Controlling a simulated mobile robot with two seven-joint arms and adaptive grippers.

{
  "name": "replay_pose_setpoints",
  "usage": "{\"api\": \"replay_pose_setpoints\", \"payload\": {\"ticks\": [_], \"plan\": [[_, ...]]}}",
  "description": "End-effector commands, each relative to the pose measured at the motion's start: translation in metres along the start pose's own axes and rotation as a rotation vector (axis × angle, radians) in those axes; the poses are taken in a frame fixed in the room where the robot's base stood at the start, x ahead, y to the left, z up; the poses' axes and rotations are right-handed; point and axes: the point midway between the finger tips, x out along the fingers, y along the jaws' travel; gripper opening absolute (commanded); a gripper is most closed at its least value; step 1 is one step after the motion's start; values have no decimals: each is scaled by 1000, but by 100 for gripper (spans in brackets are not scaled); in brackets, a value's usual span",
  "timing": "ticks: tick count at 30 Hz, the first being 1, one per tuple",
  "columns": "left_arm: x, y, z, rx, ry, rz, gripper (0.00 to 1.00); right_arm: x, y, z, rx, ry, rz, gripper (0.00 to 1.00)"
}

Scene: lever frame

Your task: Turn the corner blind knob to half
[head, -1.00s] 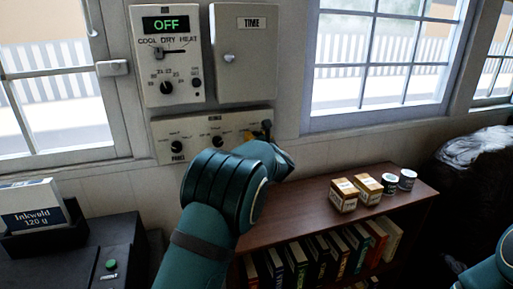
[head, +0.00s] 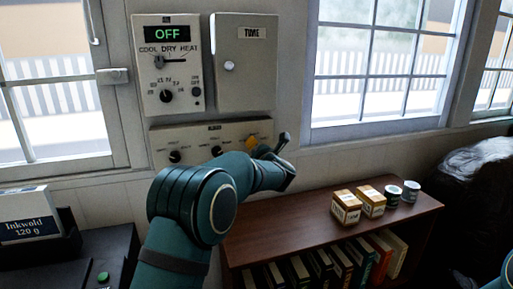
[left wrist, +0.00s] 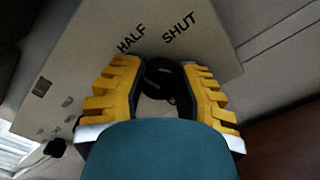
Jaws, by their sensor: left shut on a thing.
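The blind panel (head: 195,136) is a pale box on the wall below the control unit. Two black knobs (head: 174,157) (head: 216,151) show on it. My left gripper (head: 253,142) is at the panel's right end, covering the knob there in the head view. In the left wrist view, its yellow fingers (left wrist: 160,88) are shut on a black knob (left wrist: 158,68), one finger on each side. The words HALF and SHUT show beside this knob; its pointer is not clear. Part of my right arm shows at the right edge; its gripper is out of view.
Above the panel are a control unit (head: 168,65) reading OFF and a closed TIME box (head: 245,60). A low bookshelf (head: 290,221) stands below, with small boxes (head: 346,207) and cans (head: 410,191) on top. Windows flank the panel.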

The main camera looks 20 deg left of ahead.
Motion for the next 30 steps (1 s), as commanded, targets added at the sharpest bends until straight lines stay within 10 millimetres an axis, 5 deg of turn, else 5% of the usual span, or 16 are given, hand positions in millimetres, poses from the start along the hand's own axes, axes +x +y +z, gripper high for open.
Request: {"api": "replay_pose_setpoints", "payload": {"ticks": [12, 28, 29, 30], "plan": [[1, 1, -2, 174, 3, 2, 0, -6, -2, 1, 1, -4, 0, 47], [1, 1, -2, 193, 4, 3, 0, -6, -2, 1, 1, -4, 0, 47], [1, 1, -2, 193, 4, 3, 44, -6, -2, 1, 1, -4, 0, 47], [1, 1, -2, 193, 4, 3, 58, -6, -2, 1, 1, -4, 0, 47]]}}
